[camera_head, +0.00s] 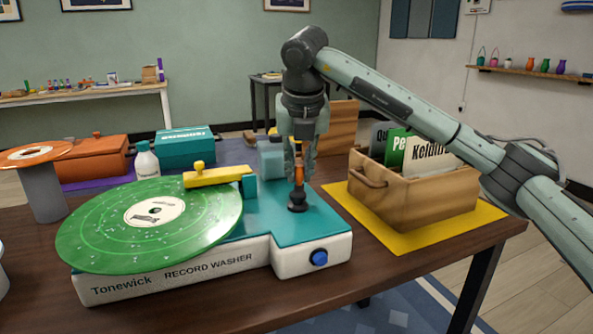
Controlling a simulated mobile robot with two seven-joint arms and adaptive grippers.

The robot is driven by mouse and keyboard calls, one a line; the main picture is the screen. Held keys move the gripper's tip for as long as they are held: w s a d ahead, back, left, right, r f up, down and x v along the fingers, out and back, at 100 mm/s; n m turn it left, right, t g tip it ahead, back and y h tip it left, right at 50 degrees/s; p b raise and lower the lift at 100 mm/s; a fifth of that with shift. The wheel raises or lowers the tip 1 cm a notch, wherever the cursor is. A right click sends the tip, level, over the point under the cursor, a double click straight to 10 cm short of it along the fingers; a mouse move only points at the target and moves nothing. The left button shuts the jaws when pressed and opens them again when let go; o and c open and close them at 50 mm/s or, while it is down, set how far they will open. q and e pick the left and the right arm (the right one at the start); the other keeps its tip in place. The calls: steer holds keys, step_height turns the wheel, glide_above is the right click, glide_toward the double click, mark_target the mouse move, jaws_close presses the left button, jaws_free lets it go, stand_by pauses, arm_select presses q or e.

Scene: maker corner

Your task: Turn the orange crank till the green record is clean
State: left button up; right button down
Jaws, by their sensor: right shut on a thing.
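The green record (105,226) lies flat on the record washer (180,278), a white and teal machine lettered "Tonewick RECORD WASHER". Pale specks and light rings show on the record around its cream label (154,211). A yellow arm (219,176) reaches over the record's far right edge. The orange crank (299,172) stands upright on a dark round base on the washer's teal top. My right gripper (301,165) points down and is shut on the crank's orange grip, partly covering it. My left gripper is not in view.
A wooden crate (415,206) of record sleeves stands on a yellow mat (407,239) right of the washer. A white bottle (147,162), a teal box (186,148) and an orange case (98,158) stand behind it. A copper-topped stand (43,188) is at the left.

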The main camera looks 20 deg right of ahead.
mark_target(302, 195)
steer(key=shift+d, duration=0.1)
stand_by(0.5)
steer(key=c, duration=1.5)
jaws_free()
steer(key=shift+o, duration=0.2)
steer(key=v, duration=1.2)
steer(key=shift+s, duration=0.1)
